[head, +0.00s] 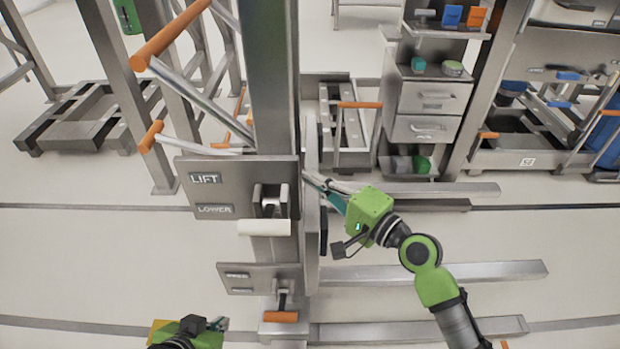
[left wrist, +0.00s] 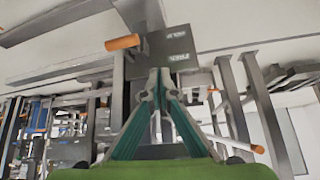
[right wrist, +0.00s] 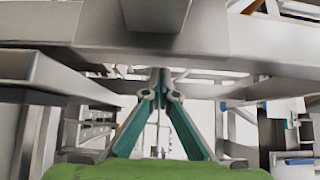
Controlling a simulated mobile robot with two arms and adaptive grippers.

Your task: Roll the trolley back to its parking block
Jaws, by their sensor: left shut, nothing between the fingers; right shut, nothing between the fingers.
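I cannot tell for sure which piece is the trolley. A low grey metal frame (head: 85,125) stands on the floor at the left, and another with an orange-topped handle (head: 360,104) stands behind the column. I cannot make out the parking block. My right gripper (head: 312,180) is shut and empty beside the column plate, its tips partly hidden in the head view; it also shows among metal beams in the right wrist view (right wrist: 160,88). My left gripper (head: 222,324) is low at the bottom edge; in the left wrist view (left wrist: 160,85) it is shut and empty, before a labelled plate (left wrist: 170,52).
A tall metal column (head: 268,90) stands in front of me, with a LIFT/LOWER plate (head: 205,196) and a lower lever plate (head: 240,280). Metal rails (head: 440,272) lie low at the right. A drawer cabinet (head: 430,100) stands behind. Open floor (head: 90,260) shows at left.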

